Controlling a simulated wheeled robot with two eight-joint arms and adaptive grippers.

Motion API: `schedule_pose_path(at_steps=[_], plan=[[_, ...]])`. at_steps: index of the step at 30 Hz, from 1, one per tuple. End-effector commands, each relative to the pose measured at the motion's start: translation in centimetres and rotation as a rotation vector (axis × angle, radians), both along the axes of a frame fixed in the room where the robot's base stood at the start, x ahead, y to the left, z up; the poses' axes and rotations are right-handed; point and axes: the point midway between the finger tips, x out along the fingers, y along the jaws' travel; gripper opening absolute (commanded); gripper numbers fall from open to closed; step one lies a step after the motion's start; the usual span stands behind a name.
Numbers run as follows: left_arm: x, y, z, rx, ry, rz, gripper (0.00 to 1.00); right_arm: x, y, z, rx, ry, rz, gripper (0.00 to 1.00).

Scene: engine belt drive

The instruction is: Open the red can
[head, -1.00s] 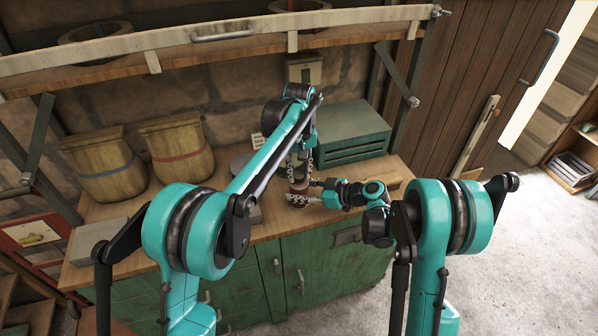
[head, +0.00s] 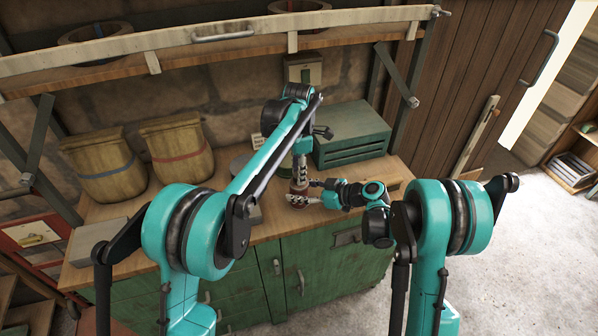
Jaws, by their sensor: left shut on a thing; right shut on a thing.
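The small dark red can (head: 298,200) stands upright near the front edge of the wooden worktop, mostly hidden by the grippers. My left gripper (head: 300,181) points down from above and is shut on the top of the can. My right gripper (head: 305,199) reaches in from the right, low down, and is shut around the can's body. The lid cannot be told apart from the can at this size.
A green slatted crate (head: 350,137) stands behind and right of the can. Two tan sacks (head: 104,165) stand at the back left of the worktop (head: 245,220). A shelf (head: 180,62) runs above.

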Motion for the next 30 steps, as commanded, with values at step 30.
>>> schedule_pose_path(at_steps=[30], plan=[[0.0, 0.0, 2.0, 0.000, 0.000, -0.002, 0.00, 0.0, 0.0, -0.1, -0.001, 0.000, 0.000, 0.00]])
